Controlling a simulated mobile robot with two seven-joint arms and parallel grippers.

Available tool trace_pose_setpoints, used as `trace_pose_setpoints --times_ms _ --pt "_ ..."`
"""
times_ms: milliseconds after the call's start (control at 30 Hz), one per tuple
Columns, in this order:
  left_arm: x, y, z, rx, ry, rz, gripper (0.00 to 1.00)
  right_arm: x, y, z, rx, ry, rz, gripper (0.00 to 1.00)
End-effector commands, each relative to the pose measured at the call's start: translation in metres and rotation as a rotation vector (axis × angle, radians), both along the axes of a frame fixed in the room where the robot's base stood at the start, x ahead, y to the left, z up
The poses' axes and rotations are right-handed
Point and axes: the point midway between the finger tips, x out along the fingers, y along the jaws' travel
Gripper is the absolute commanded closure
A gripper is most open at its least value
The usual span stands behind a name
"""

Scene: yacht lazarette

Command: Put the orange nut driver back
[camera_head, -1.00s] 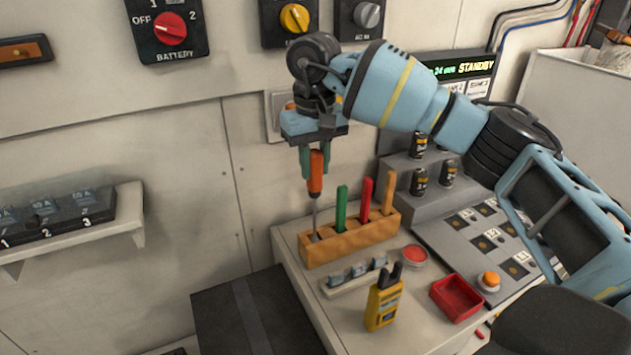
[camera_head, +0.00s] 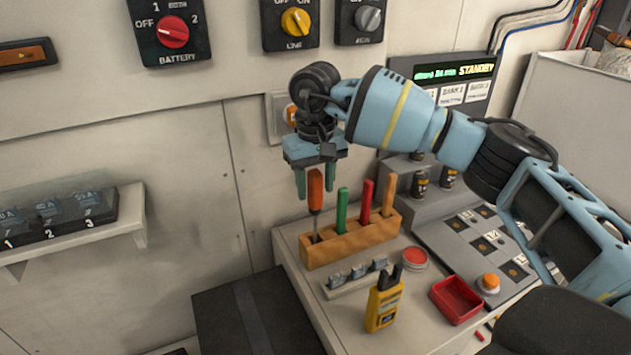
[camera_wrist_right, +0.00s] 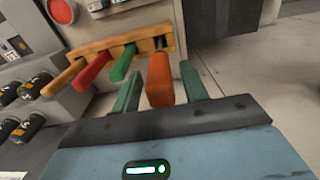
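The orange nut driver (camera_head: 315,192) stands upright in the leftmost slot of the wooden rack (camera_head: 350,243), its handle above the block and its shaft reaching down into it. My right gripper (camera_head: 314,184) is just above and around the top of the handle, with its green fingers apart. In the right wrist view the orange handle (camera_wrist_right: 160,80) lies between the two open fingers (camera_wrist_right: 160,95), with a gap on each side. My left gripper is in neither view.
Green (camera_head: 341,210), red (camera_head: 365,200) and wooden-coloured (camera_head: 388,195) handles stand in the same rack. In front are a yellow meter (camera_head: 384,300), a red tray (camera_head: 457,299) and a row of fuses (camera_head: 356,274). The wall stands close behind.

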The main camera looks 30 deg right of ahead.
Motion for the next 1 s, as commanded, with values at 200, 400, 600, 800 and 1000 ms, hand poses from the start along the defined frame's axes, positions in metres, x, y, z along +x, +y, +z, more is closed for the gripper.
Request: trace_pose_setpoints --times_ms 200,400,600,800,1000 --pt "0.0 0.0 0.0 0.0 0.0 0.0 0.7 0.0 0.0 0.0 0.0 0.0 0.0 0.54" --pt "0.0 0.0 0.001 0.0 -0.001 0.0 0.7 0.0 0.0 0.008 0.001 -0.002 0.0 0.54" --pt "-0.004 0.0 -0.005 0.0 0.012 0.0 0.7 0.001 0.001 0.038 0.001 -0.002 0.0 0.54" --pt "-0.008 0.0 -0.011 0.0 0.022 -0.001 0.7 0.001 0.001 0.079 0.001 -0.002 0.001 0.54" --pt "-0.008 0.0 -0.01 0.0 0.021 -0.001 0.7 0.001 0.001 0.111 0.0 -0.002 0.001 0.54"
